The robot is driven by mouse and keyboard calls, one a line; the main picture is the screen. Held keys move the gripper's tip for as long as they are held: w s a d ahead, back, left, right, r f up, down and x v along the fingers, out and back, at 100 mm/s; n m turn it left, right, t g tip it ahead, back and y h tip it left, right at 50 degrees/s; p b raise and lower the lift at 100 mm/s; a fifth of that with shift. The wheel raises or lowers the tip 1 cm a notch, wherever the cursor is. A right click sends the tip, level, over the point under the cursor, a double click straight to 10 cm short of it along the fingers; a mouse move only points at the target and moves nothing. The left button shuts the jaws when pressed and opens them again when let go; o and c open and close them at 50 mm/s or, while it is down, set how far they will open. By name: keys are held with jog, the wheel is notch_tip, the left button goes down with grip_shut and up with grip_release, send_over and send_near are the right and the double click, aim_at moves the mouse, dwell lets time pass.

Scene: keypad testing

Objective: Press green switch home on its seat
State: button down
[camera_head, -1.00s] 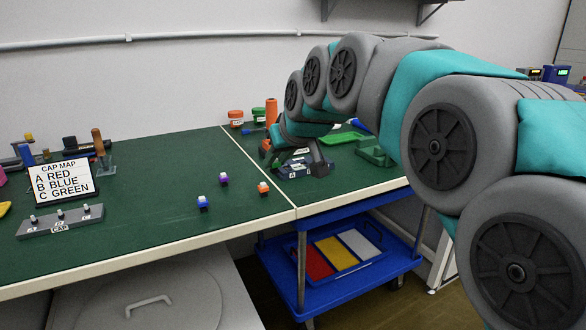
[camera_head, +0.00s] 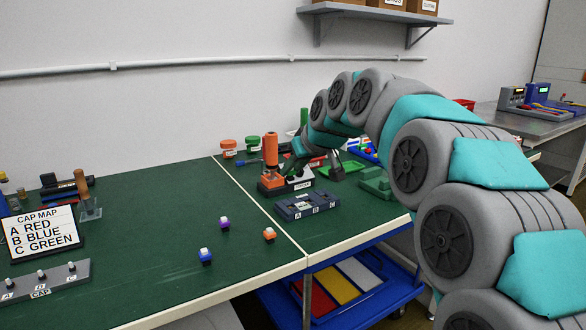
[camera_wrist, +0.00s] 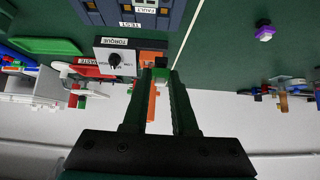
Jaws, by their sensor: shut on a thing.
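In the head view my arm's end is behind the fixture, near the orange-handled torque block (camera_head: 270,150). The fingertips and switch cannot be made out there. I cannot tell which seat belongs to the green switch.
A cap map sign (camera_head: 41,231) and grey cap rack (camera_head: 45,281) are at left. A green block (camera_head: 376,184) is right of the fixture.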

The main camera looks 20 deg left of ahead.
jog(key=shift+f+b, duration=1.8)
jog(key=shift+f, duration=1.15)
jog(key=shift+f+b, duration=0.95)
jog(key=shift+b, duration=0.05)
jog(key=c, duration=0.6)
grip_release()
jog(key=v, duration=0.7)
jog(key=shift+s+d+r, duration=0.2)
jog(key=shift+d, duration=0.1)
